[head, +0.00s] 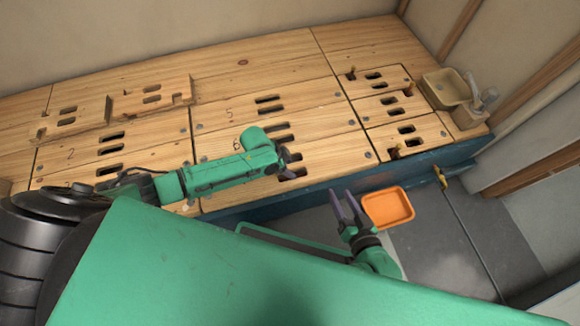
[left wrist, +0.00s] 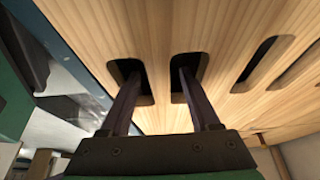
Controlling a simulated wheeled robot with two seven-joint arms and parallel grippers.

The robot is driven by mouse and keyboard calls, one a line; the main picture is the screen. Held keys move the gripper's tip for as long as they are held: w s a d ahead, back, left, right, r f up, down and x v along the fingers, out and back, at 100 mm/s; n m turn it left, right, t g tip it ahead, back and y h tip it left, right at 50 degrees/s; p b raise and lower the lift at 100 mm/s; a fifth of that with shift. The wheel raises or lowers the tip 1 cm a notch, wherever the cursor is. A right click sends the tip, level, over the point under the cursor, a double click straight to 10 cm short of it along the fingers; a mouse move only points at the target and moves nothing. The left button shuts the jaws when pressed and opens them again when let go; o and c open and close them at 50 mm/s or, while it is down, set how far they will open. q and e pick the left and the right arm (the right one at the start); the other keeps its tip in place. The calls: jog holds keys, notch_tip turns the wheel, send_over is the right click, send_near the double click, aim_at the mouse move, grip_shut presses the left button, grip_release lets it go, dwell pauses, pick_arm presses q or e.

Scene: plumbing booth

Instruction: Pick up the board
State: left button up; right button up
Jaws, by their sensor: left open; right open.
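The wooden board marked 6 (head: 330,151) lies flat in the front row of the bench top, with elongated slots near its middle. My left gripper (head: 287,158) is over the front part of this board in the head view. In the left wrist view, the open left gripper (left wrist: 158,74) has one fingertip at each of two neighbouring slots in the wood (left wrist: 215,25). The fingertips look to be at or inside the slots; how deep I cannot tell. My right gripper (head: 345,207) is open and empty, in front of the bench, beside the orange tray.
An orange tray (head: 388,208) sits beyond the bench's blue front edge (head: 330,187). Two loose slotted boards (head: 152,95) lie raised at the left. Smaller slotted panels (head: 405,132) and a beige basin (head: 447,88) are at the right. Another slotted board marked 5 (head: 325,91) lies behind.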

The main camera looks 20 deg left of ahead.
pick_arm(q)
grip_shut()
dwell(1.4)
